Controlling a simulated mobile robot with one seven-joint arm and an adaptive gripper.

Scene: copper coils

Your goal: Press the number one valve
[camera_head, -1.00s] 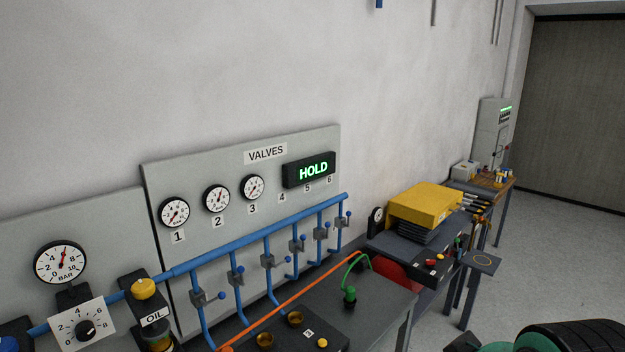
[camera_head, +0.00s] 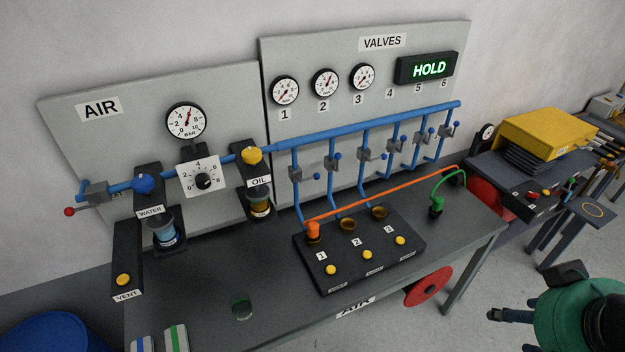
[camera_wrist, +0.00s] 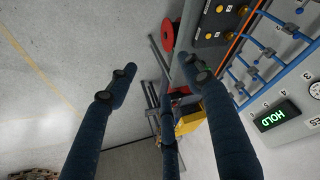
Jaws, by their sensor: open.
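Valve 1 (camera_head: 296,174) is a grey block with a small blue knob on the first blue drop pipe, under the gauge marked 1 (camera_head: 284,90). On the bench, a black block (camera_head: 360,262) bears labels 1, 2 and 3, each with a yellow button; button 1 (camera_head: 331,270) is leftmost. An orange fitting (camera_head: 313,230) stands in the socket behind label 1. My gripper (camera_head: 505,318) is at the lower right, beyond the bench edge and apart from the valves. In the wrist view its dark fingers (camera_wrist: 160,78) are spread and empty.
The grey bench (camera_head: 210,312) has free room at front left. An orange hose (camera_head: 400,192) runs across its back. A green-hosed fitting (camera_head: 437,206) and a red disc (camera_head: 428,287) are nearer my gripper. The display (camera_head: 428,69) reads HOLD.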

